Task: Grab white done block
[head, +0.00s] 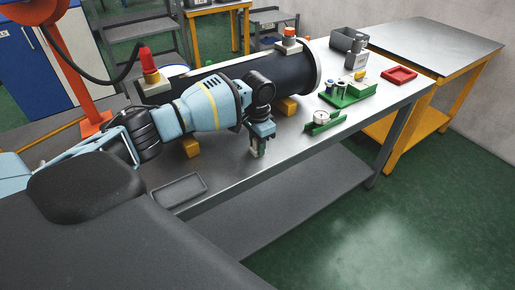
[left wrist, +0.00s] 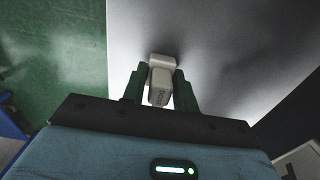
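The white done block (left wrist: 160,86) is a small pale block with dark lettering on its side. In the left wrist view it sits between the two green fingers of my left gripper (left wrist: 160,90), with a finger close on each side. I cannot tell whether both fingers press on it. In the head view my left gripper (head: 258,148) points down at the near part of the metal table (head: 225,170), and the block shows only as a pale bit between the fingertips. My right gripper is not in view.
A large dark flanged cylinder (head: 292,72) lies behind my gripper on yellow supports. A grey tray (head: 179,191) lies at the front left. A green holder with a gauge (head: 321,118), a green rack (head: 350,95) and a red tray (head: 399,75) stand to the right.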

